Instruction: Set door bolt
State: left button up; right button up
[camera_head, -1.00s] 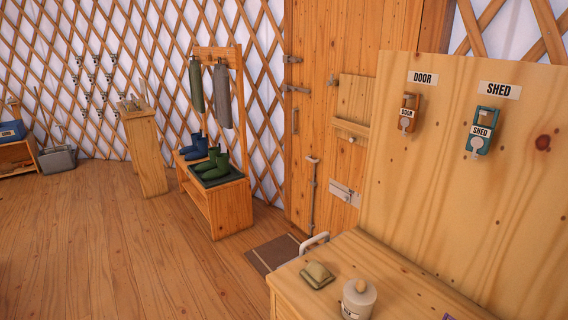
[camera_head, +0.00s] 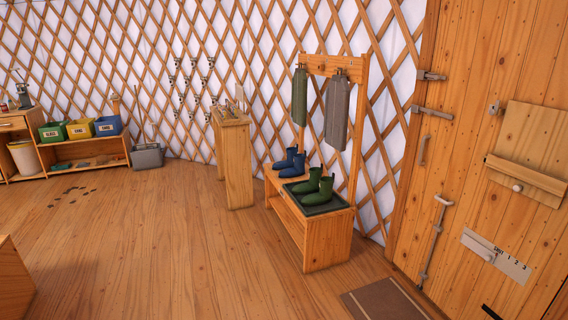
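The wooden door (camera_head: 465,130) stands at the right and looks shut. A long vertical metal bolt rod (camera_head: 433,240) with a bent handle at its top runs down the door's lower left part. A horizontal metal bolt (camera_head: 432,112) sits near the door's upper left edge, with a hinge-like metal piece (camera_head: 431,76) above it. A metal plate marked "1 2 3" (camera_head: 497,257), with a small knob, is at the lower right of the door. Neither of my grippers shows in the view.
A wooden rack (camera_head: 325,240) with blue and green boots and hanging grey-green covers stands left of the door. A brown mat (camera_head: 385,300) lies before the door. A narrow wooden stand (camera_head: 232,160) and shelves with bins (camera_head: 85,150) are farther left. The middle floor is clear.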

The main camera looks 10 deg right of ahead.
aim_at(438, 77)
jog(key=i+j+z, duration=0.1)
jog(key=i, duration=0.4)
jog(key=i+j, duration=0.15)
jog(key=i, duration=0.3)
jog(key=i+j+z, duration=0.15)
jog(key=i, duration=0.35)
